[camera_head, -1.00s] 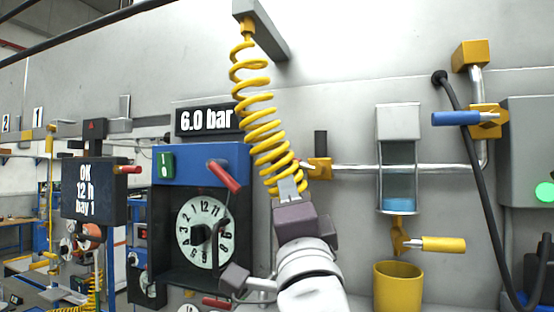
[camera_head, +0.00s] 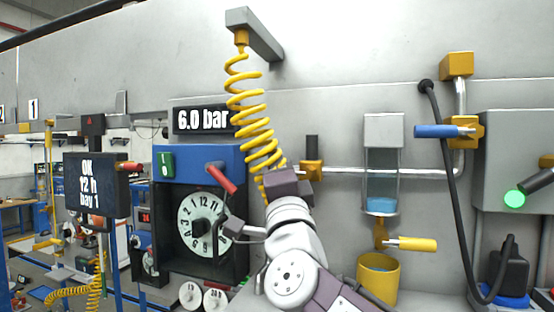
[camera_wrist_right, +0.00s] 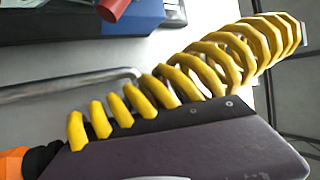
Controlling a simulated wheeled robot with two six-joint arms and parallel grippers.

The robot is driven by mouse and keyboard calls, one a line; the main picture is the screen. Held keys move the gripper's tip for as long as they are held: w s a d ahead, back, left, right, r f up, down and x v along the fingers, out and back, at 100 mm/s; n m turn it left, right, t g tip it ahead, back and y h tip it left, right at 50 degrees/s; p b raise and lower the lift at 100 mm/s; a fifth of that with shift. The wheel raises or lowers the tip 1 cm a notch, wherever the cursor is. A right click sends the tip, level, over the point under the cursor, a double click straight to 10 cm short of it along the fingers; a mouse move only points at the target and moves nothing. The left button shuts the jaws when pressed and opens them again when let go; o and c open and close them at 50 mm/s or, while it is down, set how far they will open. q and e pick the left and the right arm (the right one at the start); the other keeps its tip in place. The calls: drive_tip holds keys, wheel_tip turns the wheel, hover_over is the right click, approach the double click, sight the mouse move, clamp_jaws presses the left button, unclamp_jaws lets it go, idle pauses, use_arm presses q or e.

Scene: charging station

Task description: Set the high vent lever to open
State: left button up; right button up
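A blue lever (camera_head: 443,131) sits on a yellow valve body high on the right pipe, its handle lying level and pointing left. A black lever (camera_head: 311,148) stands upright on a yellow valve at the left end of the level pipe. A yellow lever (camera_head: 410,244) points right below the sight glass. I cannot tell from labels which is the high vent lever. My right gripper (camera_head: 284,184) is beside the yellow coiled hose, apart from the blue lever. Its fingertips are hidden. The right wrist view shows its purple body (camera_wrist_right: 190,150) close to the coil.
The yellow coiled hose (camera_head: 247,92) hangs from a grey bracket (camera_head: 255,35) near my right gripper. A sight glass (camera_head: 382,165), yellow cup (camera_head: 378,278) and black hose (camera_head: 445,180) stand to the right. The clock panel (camera_head: 200,220) is at left.

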drive_tip(key=shift+w+a, duration=0.1)
clamp_jaws()
idle(1.1)
